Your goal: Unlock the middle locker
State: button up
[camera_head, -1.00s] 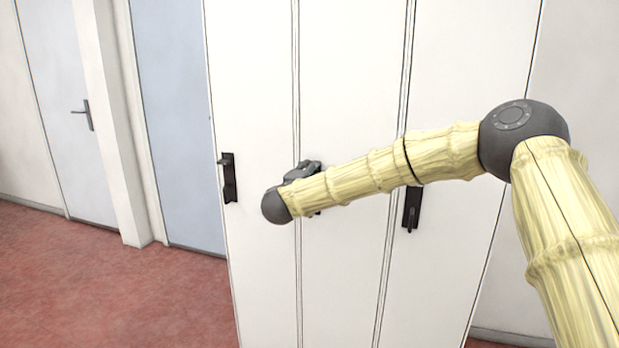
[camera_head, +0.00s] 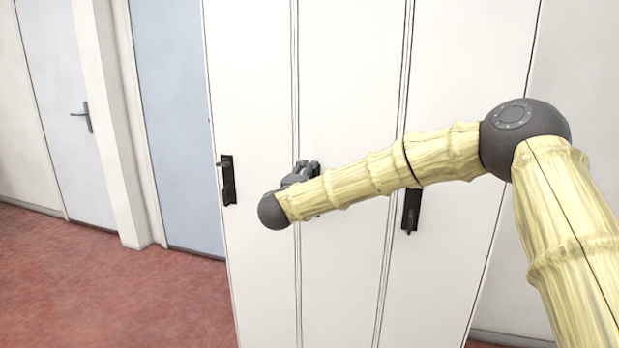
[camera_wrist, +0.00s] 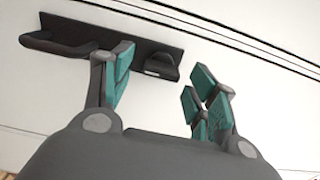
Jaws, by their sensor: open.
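The middle locker (camera_head: 345,90) has a tall white door, closed, between two other doors. Its black lock plate (camera_wrist: 125,42) shows in the wrist view, with a lever handle (camera_wrist: 62,43) at its left end and a small lock knob (camera_wrist: 160,64) with a pale mark at its right end. In the head view my arm hides most of this plate. My gripper (camera_wrist: 163,78) is open and empty in front of the plate. Its left finger overlaps the plate between handle and knob, and its right finger is beyond the knob. Contact cannot be told. My gripper also shows partly in the head view (camera_head: 300,173).
The left locker has a black handle plate (camera_head: 229,180), and the right locker has another (camera_head: 411,208). A blue panel (camera_head: 180,110) and a pale door with a grey handle (camera_head: 87,117) stand further left. The red floor (camera_head: 120,290) is clear at the lower left.

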jog(key=v, duration=1)
jog(key=shift+s, duration=0.3)
jog(key=s+d+f+n+g+y+p, duration=0.15)
jog(key=f+n, duration=0.25)
jog(key=f, duration=0.6)
jog(key=s+f+n+g+y+p, duration=0.1)
jog(key=s+f+n+y+p, duration=0.2)
jog(key=f, duration=0.7)
jog(key=s+d+f+n+g+y+p, duration=0.1)
jog(key=s+d+f+n+g, duration=0.2)
jog(key=s+f, duration=0.5)
jog(key=s+d+f+n+g+y, duration=0.1)
jog(key=s+d+f+n+g, duration=0.2)
jog(key=s+f, duration=0.5)
jog(key=s+d+f+n+g+p, duration=0.1)
jog(key=s+d+f+n+g, duration=0.1)
jog(key=s+d+f, duration=0.4)
jog(key=s+d+f+n+g+p, duration=0.1)
jog(key=s+d+f+n+p, duration=0.15)
jog(key=s+f, duration=0.4)
jog(key=s+d+n+g, duration=0.2)
jog(key=s+d, duration=0.3)
jog(key=s, duration=0.6)
jog(key=s+d+n+g+p, duration=0.1)
jog(key=s+d, duration=0.4)
jog(key=s, duration=0.7)
jog(key=n+g+h, duration=0.1)
jog(key=g, duration=0.1)
jog(key=shift+g, duration=0.35)
